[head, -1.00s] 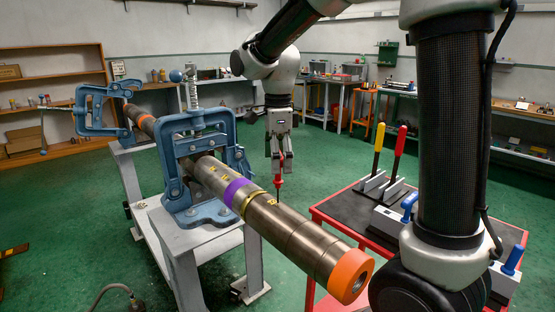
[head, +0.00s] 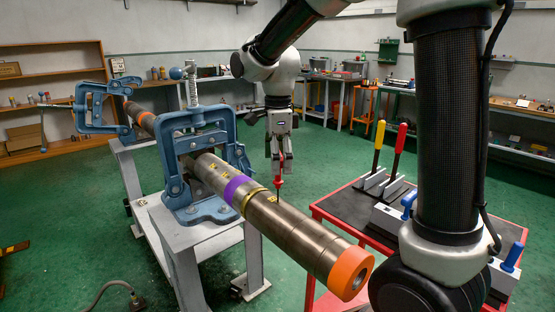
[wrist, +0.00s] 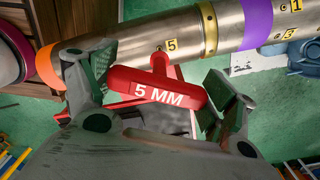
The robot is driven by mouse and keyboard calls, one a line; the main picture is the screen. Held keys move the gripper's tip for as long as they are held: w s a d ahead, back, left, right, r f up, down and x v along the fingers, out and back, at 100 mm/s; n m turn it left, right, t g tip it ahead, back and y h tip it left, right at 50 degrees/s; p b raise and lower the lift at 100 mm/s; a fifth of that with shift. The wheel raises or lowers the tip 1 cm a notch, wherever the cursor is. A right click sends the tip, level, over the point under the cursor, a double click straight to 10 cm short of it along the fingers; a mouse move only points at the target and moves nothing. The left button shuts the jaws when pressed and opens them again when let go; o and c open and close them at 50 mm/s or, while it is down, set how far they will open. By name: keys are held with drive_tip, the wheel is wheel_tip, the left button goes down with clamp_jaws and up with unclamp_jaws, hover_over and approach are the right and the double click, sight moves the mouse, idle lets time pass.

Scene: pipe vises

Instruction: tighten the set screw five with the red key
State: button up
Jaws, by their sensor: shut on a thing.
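The red key (wrist: 165,88), marked 5 MM, is in my gripper (wrist: 165,105), its handle between the two fingers. It also shows in the head view (head: 279,172), pointing down with its tip at the top of the pipe (head: 300,233). In the wrist view the key's shaft reaches the pipe beside the yellow label 5 (wrist: 170,44). The tip hides set screw five, so I cannot tell whether it is seated. My gripper also shows in the head view (head: 281,160), above the pipe, right of the yellow collar (head: 253,198).
A blue vise (head: 165,150) clamps the pipe on a grey stand; another blue vise (head: 85,110) is farther back. A red-framed cart (head: 325,219) at right carries yellow and red handled levers and blue-handled tools. The pipe's orange end (head: 350,272) juts toward me. Green floor lies between.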

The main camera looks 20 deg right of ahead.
drive_tip(key=shift+f, duration=0.15)
drive_tip(key=shift+s+m, duration=0.1)
drive_tip(key=shift+m, duration=1.6)
drive_tip(key=shift+f+n, duration=0.1)
drive_tip(key=shift+n, duration=0.4)
